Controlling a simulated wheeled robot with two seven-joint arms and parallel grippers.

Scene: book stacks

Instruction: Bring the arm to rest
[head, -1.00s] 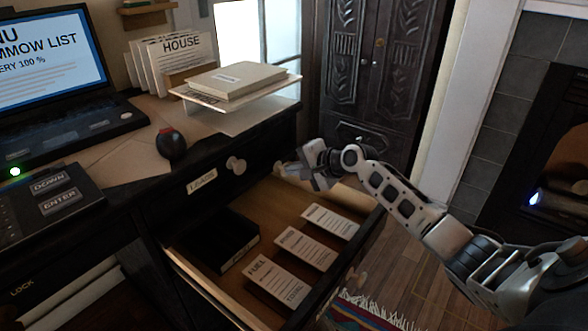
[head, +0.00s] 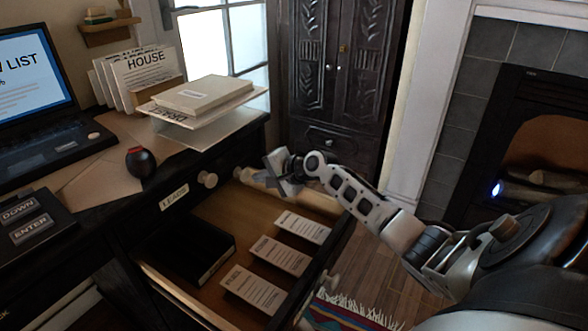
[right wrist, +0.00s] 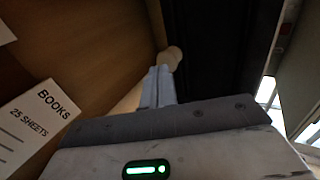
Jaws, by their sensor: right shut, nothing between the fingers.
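My right gripper (head: 248,178) reaches in from the right over the back of the open drawer (head: 222,209), near the desk front. Its fingers look closed together with nothing between them. In the right wrist view the fingers (right wrist: 158,88) point toward a pale round knob (right wrist: 172,58); I cannot tell whether they touch it. My left gripper is not in view.
The drawer holds a black book (head: 190,250) and several printed cards (head: 279,255). On the desk are a laptop (head: 50,150), a dark rounded object (head: 140,162) and stacked books (head: 203,94). A dark cabinet (head: 335,80) and a fireplace (head: 535,120) stand behind.

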